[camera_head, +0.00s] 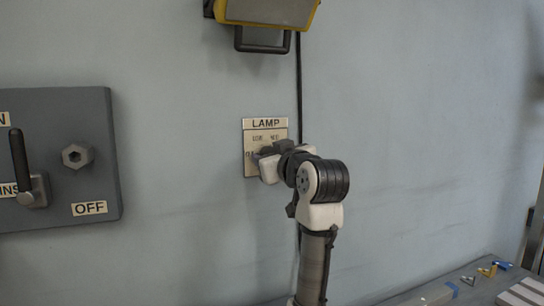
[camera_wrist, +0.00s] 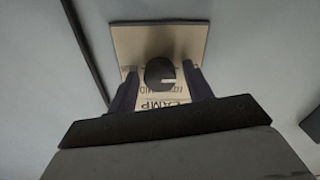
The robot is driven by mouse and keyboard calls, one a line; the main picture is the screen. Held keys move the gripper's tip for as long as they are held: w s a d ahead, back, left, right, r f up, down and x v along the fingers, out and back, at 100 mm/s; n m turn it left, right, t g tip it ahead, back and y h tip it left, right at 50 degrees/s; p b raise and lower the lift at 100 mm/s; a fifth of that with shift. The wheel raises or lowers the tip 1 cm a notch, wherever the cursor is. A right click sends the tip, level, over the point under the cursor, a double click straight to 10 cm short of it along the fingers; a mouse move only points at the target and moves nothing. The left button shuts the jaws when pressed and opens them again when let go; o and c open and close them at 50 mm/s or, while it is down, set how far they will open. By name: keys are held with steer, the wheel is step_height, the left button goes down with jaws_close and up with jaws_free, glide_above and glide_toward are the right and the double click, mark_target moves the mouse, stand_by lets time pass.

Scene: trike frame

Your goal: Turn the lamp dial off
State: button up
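The lamp panel (camera_head: 250,170) is a beige plate on the wall headed LAMP, with LOW and another small label below. In the wrist view the panel (camera_wrist: 190,35) appears upside down. Its dark round dial (camera_wrist: 160,71) has a white mark pointing right in that view. My gripper (camera_head: 268,156) is at the panel and hides the dial in the head view. In the wrist view my gripper (camera_wrist: 160,78) is open, one dark finger on each side of the dial, with visible gaps. The label left of the dial is partly covered.
A grey switch box (camera_head: 60,105) with a black lever (camera_head: 19,155) and an OFF label is on the wall at left. A yellow lamp (camera_head: 268,12) hangs above, with a black cable (camera_head: 299,90) running down. A bench (camera_head: 470,290) with small parts is at lower right.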

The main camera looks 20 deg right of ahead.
steer(key=shift+o, duration=0.4)
steer(key=shift+s, duration=0.1)
steer(key=s+b, duration=0.3)
steer(key=s, duration=1)
steer(key=shift+s+d+b, duration=0.2)
steer(key=shift+s+b, duration=0.15)
